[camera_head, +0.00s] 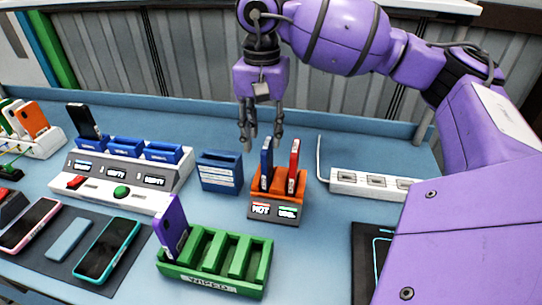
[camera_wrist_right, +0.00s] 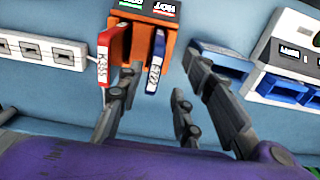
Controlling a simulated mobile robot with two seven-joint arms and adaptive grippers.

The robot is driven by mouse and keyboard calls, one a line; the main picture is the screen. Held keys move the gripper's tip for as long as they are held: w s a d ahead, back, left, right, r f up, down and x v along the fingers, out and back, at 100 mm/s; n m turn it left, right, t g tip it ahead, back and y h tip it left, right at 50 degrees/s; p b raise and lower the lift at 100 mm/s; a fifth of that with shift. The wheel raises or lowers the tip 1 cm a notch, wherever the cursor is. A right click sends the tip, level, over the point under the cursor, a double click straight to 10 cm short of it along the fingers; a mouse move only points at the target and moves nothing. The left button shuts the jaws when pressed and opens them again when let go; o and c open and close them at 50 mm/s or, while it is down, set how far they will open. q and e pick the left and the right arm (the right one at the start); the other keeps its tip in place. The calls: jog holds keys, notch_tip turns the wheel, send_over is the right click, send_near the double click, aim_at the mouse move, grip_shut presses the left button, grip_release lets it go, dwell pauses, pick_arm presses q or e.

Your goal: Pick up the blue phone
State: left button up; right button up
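The blue phone (camera_head: 266,160) stands upright in the left slot of an orange holder (camera_head: 260,207) on the blue bench. A red phone (camera_head: 294,158) stands in the slot to its right. In the right wrist view the blue phone (camera_wrist_right: 156,62) shows edge-on, ahead of the fingers. My right gripper (camera_head: 262,136) is open and empty, fingers pointing down just above and beside the blue phone's top. In the wrist view its fingers (camera_wrist_right: 158,90) are spread on either side of the phone's line. I cannot tell whether they touch it. My left gripper is out of view.
A dark blue box (camera_head: 219,172) stands left of the holder. A white power strip (camera_head: 371,184) lies to its right. In front is a green rack (camera_head: 212,278) with a purple phone (camera_head: 171,222). A white charging station (camera_head: 118,194) stands further left.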

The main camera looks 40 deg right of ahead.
aim_at(267, 159)
jog(key=shift+w+d+f, duration=0.1)
jog(key=shift+w+d, duration=0.15)
jog(key=shift+s+f+p, duration=0.2)
jog(key=shift+f+p, duration=0.1)
jog(key=shift+f, duration=1.6)
jog(key=shift+s+f+p, duration=0.15)
jog(key=shift+f+p, duration=0.15)
jog(key=shift+f, duration=1.55)
jog(key=shift+c, duration=0.4)
jog(key=shift+d, duration=0.1)
grip_shut()
